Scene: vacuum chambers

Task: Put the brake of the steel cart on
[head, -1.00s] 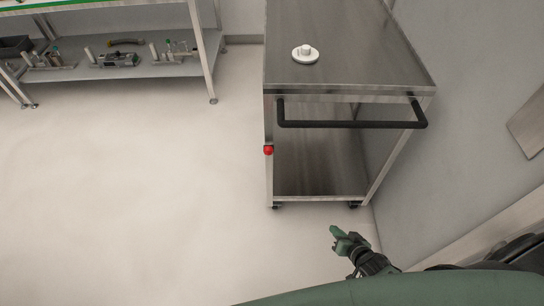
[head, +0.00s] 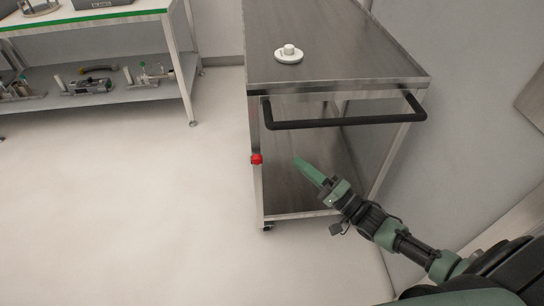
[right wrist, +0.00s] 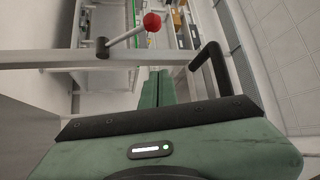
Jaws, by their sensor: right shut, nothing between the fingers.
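The steel cart (head: 330,60) stands ahead, with a black push handle (head: 345,122) across its near end. A red ball knob (head: 257,159), which looks like the brake lever's end, is on the cart's near left leg. In the right wrist view the red knob (right wrist: 152,22) sits on a thin metal rod at the cart's frame, beyond the fingertips. My right gripper (head: 297,161) is shut and empty, right of the knob and below the handle, apart from the knob in the head view. Its closed green fingers also show in the right wrist view (right wrist: 158,78). My left gripper is not in view.
A white round flanged part (head: 288,55) sits on the cart's top. A workbench (head: 100,85) with a lower shelf of tools stands at the back left. A grey wall (head: 475,130) runs close along the cart's right side. The floor left of the cart is clear.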

